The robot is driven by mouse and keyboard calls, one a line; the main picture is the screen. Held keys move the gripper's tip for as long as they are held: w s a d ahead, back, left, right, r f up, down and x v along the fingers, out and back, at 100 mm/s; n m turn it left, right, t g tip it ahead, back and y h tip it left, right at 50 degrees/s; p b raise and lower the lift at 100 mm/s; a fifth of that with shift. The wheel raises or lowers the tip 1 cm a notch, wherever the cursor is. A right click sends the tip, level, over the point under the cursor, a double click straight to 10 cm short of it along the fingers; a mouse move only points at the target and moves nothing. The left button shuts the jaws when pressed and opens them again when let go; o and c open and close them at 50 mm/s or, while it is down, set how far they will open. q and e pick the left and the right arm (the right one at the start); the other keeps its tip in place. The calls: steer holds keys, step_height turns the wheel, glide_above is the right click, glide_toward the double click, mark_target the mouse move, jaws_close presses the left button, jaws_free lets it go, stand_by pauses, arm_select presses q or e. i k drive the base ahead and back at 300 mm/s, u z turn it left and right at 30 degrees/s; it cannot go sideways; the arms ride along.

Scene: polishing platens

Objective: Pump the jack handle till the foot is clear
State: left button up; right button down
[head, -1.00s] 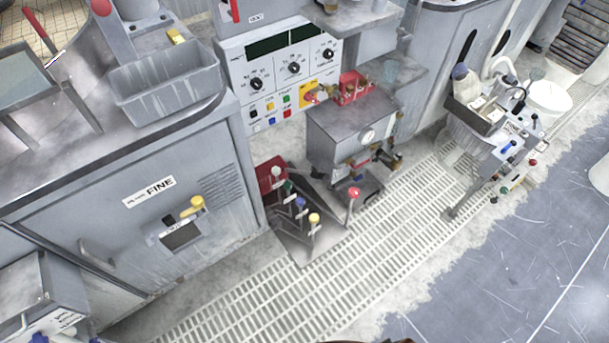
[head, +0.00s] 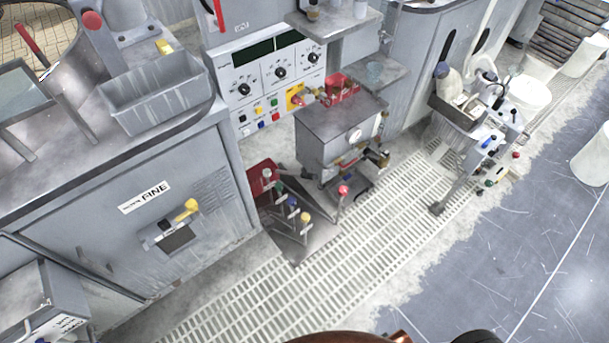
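A floor plate (head: 300,245) on the grating carries several short levers with coloured knobs, among them a yellow knob (head: 305,217) and a blue one (head: 292,201). A lever with a red knob (head: 343,190) stands upright just right of them, by a grey box unit (head: 325,150). I cannot tell which of these, if any, is the jack handle. The jack's foot cannot be made out, so I cannot tell whether it is clear of the floor. Neither of my grippers shows in the head view; only blurred parts of my own body show at the bottom edge.
A grey cabinet marked FINE (head: 150,235) with a yellow handle (head: 187,210) fills the left. A control panel (head: 262,80) with knobs stands behind the levers. A small cart (head: 455,115) is at the right. The grating (head: 290,290) and blue floor (head: 500,250) are open.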

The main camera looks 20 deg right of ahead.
mark_target(306, 175)
steer(key=u, duration=2.25)
steer(key=k, duration=1.2)
steer(key=z, duration=1.4)
steer(key=i, duration=0.5)
steer(key=u, duration=0.05)
